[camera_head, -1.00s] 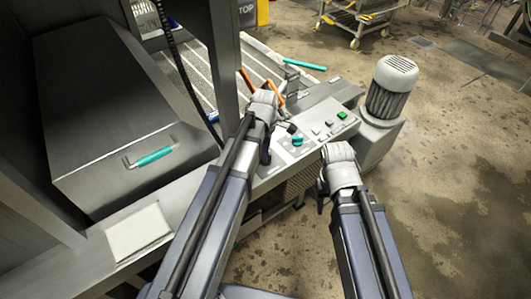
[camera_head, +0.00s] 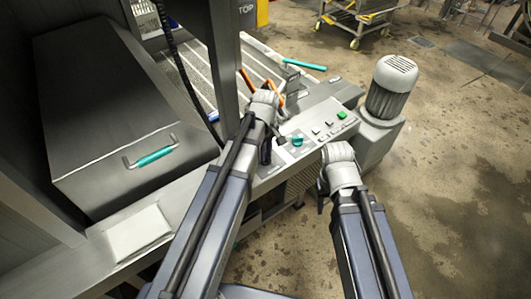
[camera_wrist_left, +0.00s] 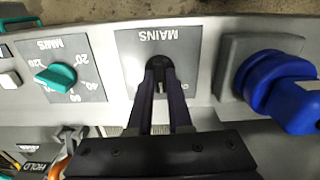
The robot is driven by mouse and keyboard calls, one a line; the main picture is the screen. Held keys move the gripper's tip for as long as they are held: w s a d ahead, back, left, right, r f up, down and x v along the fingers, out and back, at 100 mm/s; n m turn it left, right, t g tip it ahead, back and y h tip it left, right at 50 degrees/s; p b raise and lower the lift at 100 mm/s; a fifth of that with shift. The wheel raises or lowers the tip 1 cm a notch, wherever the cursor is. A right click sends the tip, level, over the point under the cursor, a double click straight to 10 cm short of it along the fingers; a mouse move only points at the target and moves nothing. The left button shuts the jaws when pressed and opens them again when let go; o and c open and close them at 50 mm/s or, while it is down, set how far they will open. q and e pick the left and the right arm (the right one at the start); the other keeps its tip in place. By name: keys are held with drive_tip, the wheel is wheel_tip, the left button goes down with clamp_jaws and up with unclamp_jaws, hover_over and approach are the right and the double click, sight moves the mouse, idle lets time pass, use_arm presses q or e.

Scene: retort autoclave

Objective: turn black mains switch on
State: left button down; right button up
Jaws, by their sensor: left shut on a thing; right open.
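The black mains switch (camera_wrist_left: 160,68) sits on a grey plate marked MAINS (camera_wrist_left: 185,45) in the left wrist view, where the lettering appears upside down. My left gripper (camera_wrist_left: 160,73) is shut on the switch, its two fingers on either side of it. The fingers hide much of the switch and some plate markings. In the head view my left gripper (camera_head: 279,134) is at the left part of the control panel (camera_head: 310,132), and the switch cannot be made out there. My right gripper (camera_head: 322,192) is open and empty in front of the panel.
A teal timer knob (camera_wrist_left: 57,76) is on one side of the mains plate and a blue plug (camera_wrist_left: 285,88) on the other. Green button (camera_head: 342,115) and a grey motor (camera_head: 390,88) lie to the right. Orange handles (camera_head: 247,80) stand behind my left gripper.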

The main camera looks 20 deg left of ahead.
use_arm(q)
drive_tip(key=m, duration=0.4)
drive_tip(key=shift+m, duration=0.3)
drive_tip(key=m, duration=0.4)
drive_tip(key=shift+m, duration=0.3)
drive_tip(key=c, duration=0.8)
unclamp_jaws()
drive_tip(key=shift+c, duration=0.2)
drive_tip(key=shift+r, duration=0.15)
wheel_tip(320, 180, up, 8)
drive_tip(key=p, duration=0.8)
drive_tip(key=shift+f, duration=0.2)
